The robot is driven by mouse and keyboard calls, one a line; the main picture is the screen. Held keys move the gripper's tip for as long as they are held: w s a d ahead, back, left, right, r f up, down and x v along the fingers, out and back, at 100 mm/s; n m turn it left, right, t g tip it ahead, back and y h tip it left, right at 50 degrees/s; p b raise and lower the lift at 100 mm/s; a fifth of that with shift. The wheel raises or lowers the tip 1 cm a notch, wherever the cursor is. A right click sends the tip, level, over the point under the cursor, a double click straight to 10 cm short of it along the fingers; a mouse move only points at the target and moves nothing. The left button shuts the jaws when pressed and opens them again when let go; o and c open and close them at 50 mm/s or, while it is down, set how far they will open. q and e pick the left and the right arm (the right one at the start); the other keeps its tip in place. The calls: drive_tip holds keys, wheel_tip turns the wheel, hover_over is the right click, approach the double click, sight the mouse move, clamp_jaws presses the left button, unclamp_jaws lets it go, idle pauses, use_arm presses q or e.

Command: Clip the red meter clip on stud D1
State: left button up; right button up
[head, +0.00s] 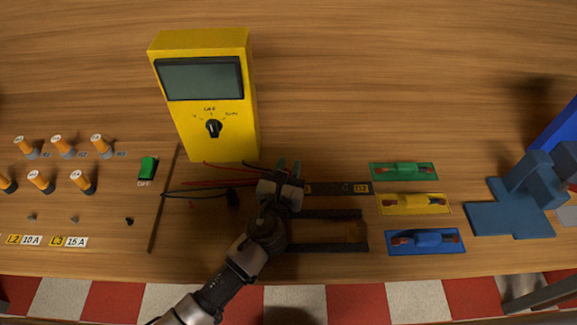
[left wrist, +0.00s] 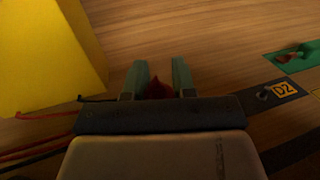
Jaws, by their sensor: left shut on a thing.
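My left gripper (head: 288,168) is over the dark strip to the right of the yellow meter's foot. In the left wrist view its fingers (left wrist: 162,76) are shut on the red meter clip (left wrist: 157,89), of which only a small red part shows between them. The yellow meter (head: 204,95) stands upright; red and black leads run near its base. The label D2 (head: 361,188) is on the dark strip to the right, and the D2 stud (left wrist: 264,95) shows beside it in the left wrist view. I cannot see stud D1; the gripper covers part of the strip. My right gripper is out of view.
A black clip (head: 233,199) lies left of my arm. Green (head: 403,171), yellow (head: 412,204) and blue (head: 425,241) plates lie to the right, with a blue-grey bracket (head: 510,208) beyond. Orange-topped posts stand at the left. The table behind the strip is clear.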

use_arm(q)
drive_tip(key=shift+f, duration=0.3)
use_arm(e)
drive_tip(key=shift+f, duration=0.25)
use_arm(q)
drive_tip(key=o, duration=0.6)
drive_tip(key=shift+s, duration=0.1)
drive_tip(key=o, duration=0.4)
drive_tip(key=shift+f, duration=0.1)
